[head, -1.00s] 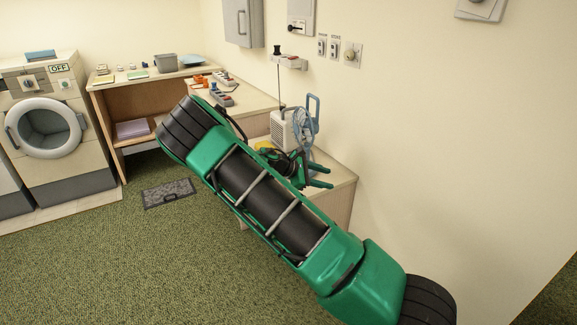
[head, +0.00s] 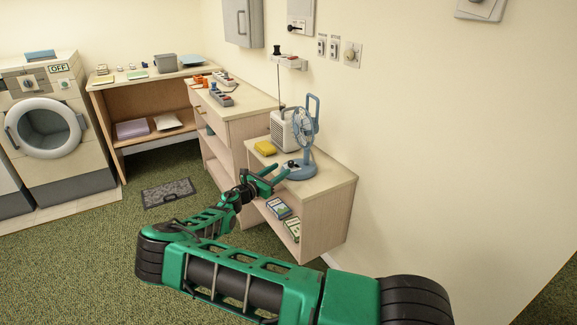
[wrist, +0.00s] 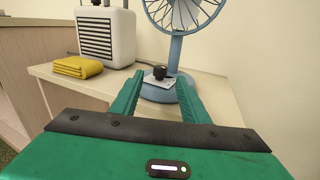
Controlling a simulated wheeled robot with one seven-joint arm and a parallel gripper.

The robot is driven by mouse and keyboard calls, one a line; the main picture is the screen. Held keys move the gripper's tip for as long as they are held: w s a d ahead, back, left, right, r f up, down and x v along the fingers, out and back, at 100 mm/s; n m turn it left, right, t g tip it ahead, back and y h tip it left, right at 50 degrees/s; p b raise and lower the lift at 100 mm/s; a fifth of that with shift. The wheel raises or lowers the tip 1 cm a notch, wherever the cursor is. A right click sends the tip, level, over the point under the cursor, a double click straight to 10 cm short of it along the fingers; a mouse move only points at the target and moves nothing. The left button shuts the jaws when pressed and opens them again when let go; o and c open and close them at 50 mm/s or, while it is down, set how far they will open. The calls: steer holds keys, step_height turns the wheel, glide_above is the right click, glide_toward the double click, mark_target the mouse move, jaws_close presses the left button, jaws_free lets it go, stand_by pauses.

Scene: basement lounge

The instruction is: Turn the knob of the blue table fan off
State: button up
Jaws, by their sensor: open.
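The blue table fan (head: 303,130) stands upright on the low wooden cabinet (head: 325,180) against the wall; it also shows in the wrist view (wrist: 177,50). Its black knob (wrist: 159,73) sits on a light plate on the front of the round blue base. My gripper (head: 281,175) is open in front of the fan base. In the wrist view its two green fingers (wrist: 157,88) point at the base, with the knob between and just beyond the tips. Nothing is held. I cannot tell whether the fingers touch the base.
A white heater-like box (wrist: 107,37) and a folded yellow cloth (wrist: 78,67) lie left of the fan. Boxes (head: 279,208) sit on the shelf below. A taller counter (head: 240,103) adjoins at left, and the wall is close behind.

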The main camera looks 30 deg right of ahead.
mark_target(289, 164)
steer(key=x, duration=0.8)
steer(key=shift+d, duration=0.15)
steer(key=shift+c, duration=0.2)
